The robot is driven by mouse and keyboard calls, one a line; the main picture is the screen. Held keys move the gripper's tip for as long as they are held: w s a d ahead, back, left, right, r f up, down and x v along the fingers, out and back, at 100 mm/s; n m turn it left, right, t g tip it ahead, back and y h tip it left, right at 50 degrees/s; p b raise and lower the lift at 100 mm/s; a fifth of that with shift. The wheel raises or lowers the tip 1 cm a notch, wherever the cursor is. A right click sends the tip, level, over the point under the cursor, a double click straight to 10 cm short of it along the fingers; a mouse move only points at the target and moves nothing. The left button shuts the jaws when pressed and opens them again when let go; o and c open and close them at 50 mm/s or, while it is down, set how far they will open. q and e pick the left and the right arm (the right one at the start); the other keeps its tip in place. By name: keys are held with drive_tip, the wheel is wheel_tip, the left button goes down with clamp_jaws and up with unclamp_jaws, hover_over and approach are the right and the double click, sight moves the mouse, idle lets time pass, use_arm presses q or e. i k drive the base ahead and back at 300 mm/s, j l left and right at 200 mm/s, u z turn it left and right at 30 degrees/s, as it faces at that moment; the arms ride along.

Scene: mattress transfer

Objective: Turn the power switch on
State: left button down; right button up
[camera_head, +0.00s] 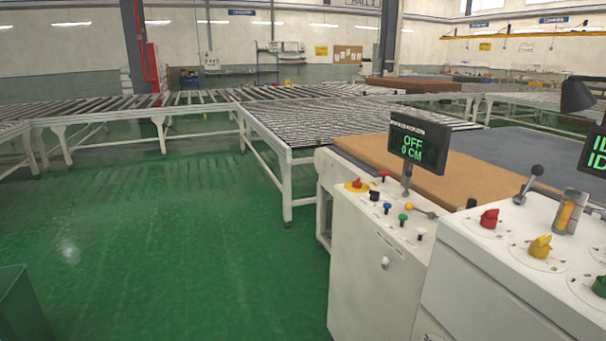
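A white control cabinet (372,285) stands right of centre. Its display (418,146) reads "OFF" and "0 CM". On its sloped top are a red button on a yellow base (357,185), a black switch or knob (375,195), and small red, blue, green and white controls. A second white panel (490,290) at the right carries a red knob (489,218), a yellow knob (540,246) and a partly cut-off green knob (599,286). I cannot tell which control is the power switch. Neither of my grippers is in view.
Roller conveyors (340,120) run across the back and behind the cabinet. A brown board (440,172) lies behind the display. A black lever (528,184) rises from the right panel. Open green floor (190,250) lies left, with a green bin (20,305) at lower left.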

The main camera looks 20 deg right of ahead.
sight(357, 184)
drive_tip(key=i+j, duration=0.1)
drive_tip(key=i, duration=0.5)
drive_tip(key=i+j+u, duration=0.1)
drive_tip(key=i, duration=0.5)
drive_tip(key=i+j+z, duration=0.15)
drive_tip(key=i+z, duration=0.35)
drive_tip(key=i+j+z, duration=0.25)
drive_tip(key=z, duration=0.2)
